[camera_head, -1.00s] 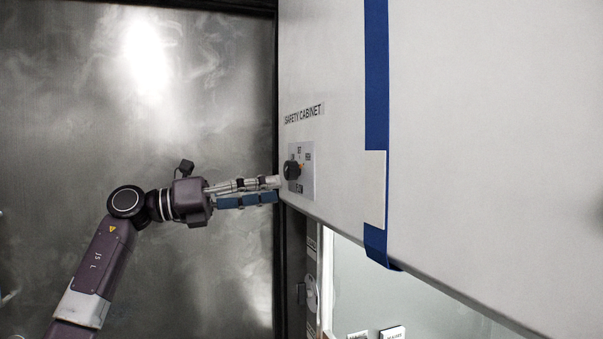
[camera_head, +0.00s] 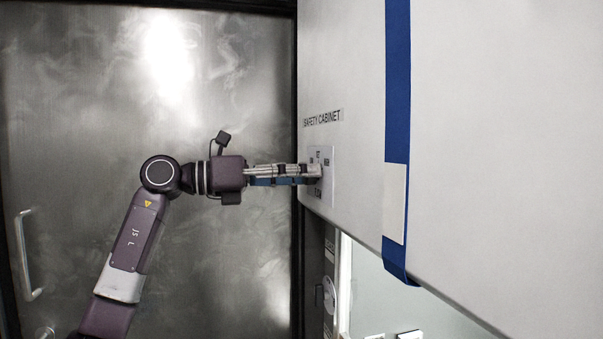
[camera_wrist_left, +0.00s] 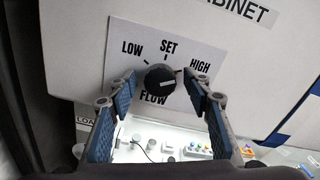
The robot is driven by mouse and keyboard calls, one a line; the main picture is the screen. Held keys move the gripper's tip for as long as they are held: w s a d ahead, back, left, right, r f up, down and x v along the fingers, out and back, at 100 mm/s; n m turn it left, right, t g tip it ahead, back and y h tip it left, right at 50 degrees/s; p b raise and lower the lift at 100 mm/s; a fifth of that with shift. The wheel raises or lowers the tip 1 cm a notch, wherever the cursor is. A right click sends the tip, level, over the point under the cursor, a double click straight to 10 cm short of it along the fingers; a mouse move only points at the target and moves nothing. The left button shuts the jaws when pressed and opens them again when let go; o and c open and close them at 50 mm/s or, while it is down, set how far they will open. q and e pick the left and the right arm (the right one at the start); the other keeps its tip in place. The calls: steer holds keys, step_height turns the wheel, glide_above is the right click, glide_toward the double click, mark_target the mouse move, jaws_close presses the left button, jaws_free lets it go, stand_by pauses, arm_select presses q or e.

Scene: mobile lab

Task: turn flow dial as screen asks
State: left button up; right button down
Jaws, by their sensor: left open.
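In the left wrist view the pointer lies to the right, slightly upward. My left gripper (camera_head: 318,170) is open at the plate; in the left wrist view its two blue-padded fingers (camera_wrist_left: 159,76) stand either side of the dial. I cannot tell whether they touch it. In the head view the fingers hide the dial. No screen reading is visible, and my right gripper is not in view.
The plate is on a white cabinet wall (camera_head: 350,80) labelled SAFETY CABINET (camera_head: 322,118), with a blue vertical strip (camera_head: 398,90) to the right. A metal door (camera_head: 100,120) stands behind my arm. Small items (camera_wrist_left: 196,149) lie on a bright surface below.

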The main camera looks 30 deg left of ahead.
arm_select(q)
steer(key=shift+c, duration=0.2)
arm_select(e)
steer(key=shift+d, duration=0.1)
arm_select(q)
steer(key=c, duration=1.1)
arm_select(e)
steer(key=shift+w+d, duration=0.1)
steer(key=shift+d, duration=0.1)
arm_select(q)
steer(key=shift+n, duration=0.3)
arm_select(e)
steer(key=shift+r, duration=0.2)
arm_select(q)
steer(key=shift+n+p, duration=3.6)
steer(key=shift+n, duration=1.9)
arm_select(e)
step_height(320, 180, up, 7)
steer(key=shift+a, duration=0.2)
